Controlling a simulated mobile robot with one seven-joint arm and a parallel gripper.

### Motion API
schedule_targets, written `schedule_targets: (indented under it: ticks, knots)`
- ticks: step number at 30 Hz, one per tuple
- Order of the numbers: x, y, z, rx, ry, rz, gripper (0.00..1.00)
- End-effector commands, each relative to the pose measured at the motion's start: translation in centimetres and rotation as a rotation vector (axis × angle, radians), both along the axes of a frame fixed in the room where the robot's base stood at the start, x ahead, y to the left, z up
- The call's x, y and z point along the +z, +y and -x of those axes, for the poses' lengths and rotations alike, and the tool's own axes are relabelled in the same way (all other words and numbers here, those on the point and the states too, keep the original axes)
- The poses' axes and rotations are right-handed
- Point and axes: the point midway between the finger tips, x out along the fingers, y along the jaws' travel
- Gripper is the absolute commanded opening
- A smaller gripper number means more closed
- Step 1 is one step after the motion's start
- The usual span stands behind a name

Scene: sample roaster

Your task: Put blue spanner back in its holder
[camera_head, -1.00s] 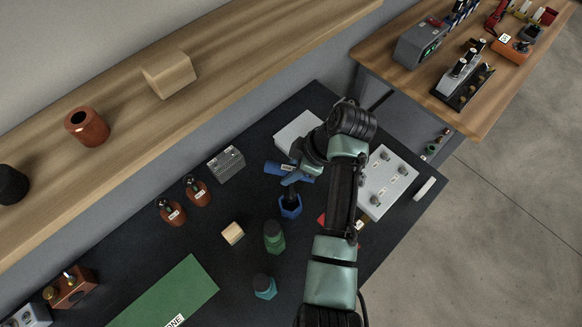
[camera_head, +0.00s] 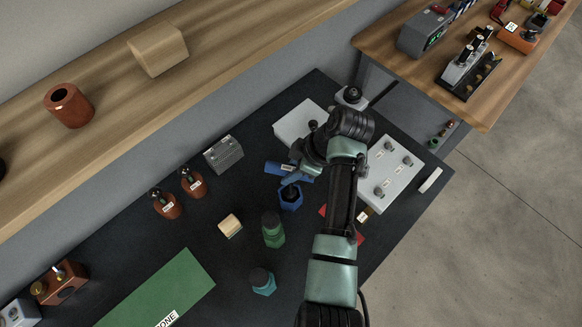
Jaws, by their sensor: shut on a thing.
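My gripper (camera_head: 300,173) is over the dark bench, near its middle, with its fingers largely hidden under the wrist. It is shut on a blue bar-shaped thing, which I take to be the blue spanner (camera_head: 279,168); its blue end sticks out to the left. A blue six-sided container (camera_head: 290,201) with a dark top stands on the bench just below the gripper in the picture. I cannot tell whether it touches the spanner. I cannot make out for certain which thing is the spanner's holder.
A white box (camera_head: 296,124) is behind the gripper and a light panel with knobs (camera_head: 392,178) is to the right. Green (camera_head: 273,232) and teal (camera_head: 263,283) bottles stand nearer. A wooden block (camera_head: 230,225), grey block (camera_head: 223,154) and brown bottles (camera_head: 193,182) are left.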

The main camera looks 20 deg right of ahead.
Motion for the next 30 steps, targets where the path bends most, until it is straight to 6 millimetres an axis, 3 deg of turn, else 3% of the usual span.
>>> schedule_targets:
  ticks: [14,30]
  knots:
    - [0.0,0.0,0.0,0.000,-0.002,0.001,0.00]
    - [-1.5,0.0,0.0,0.000,-0.001,0.000,0.00]
